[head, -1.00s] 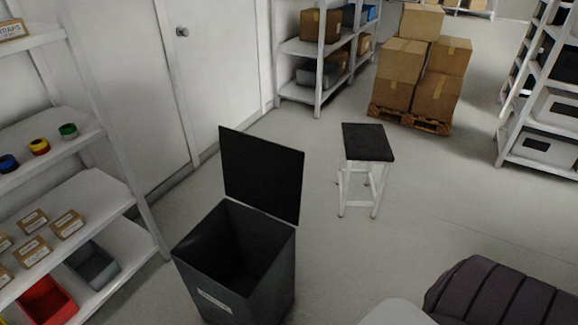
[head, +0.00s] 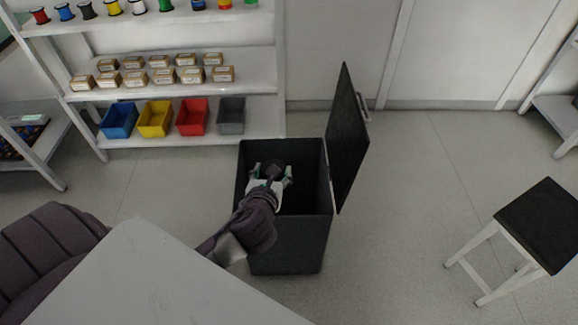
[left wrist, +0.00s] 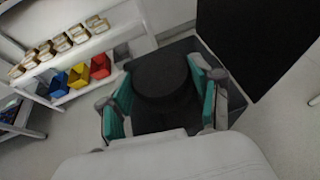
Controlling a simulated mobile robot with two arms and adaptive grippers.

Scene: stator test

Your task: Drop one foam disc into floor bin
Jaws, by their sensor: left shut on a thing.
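The floor bin (head: 290,245) is a dark grey box with its black lid (head: 345,135) standing open on the right side. My left gripper (head: 272,172) reaches into the bin's mouth from the front. In the left wrist view, my left gripper (left wrist: 165,90) is shut on a black foam disc (left wrist: 160,75), held between its teal finger pads. The disc is over the bin's opening; its exact depth relative to the rim is hard to tell. The bin's inside is dark and its floor is mostly hidden. My right gripper is not in view.
A white shelf (head: 180,100) with spools, small boxes and coloured trays stands behind the bin. A black-topped stool (head: 540,225) stands at the right. Open floor (head: 420,190) lies between bin and stool.

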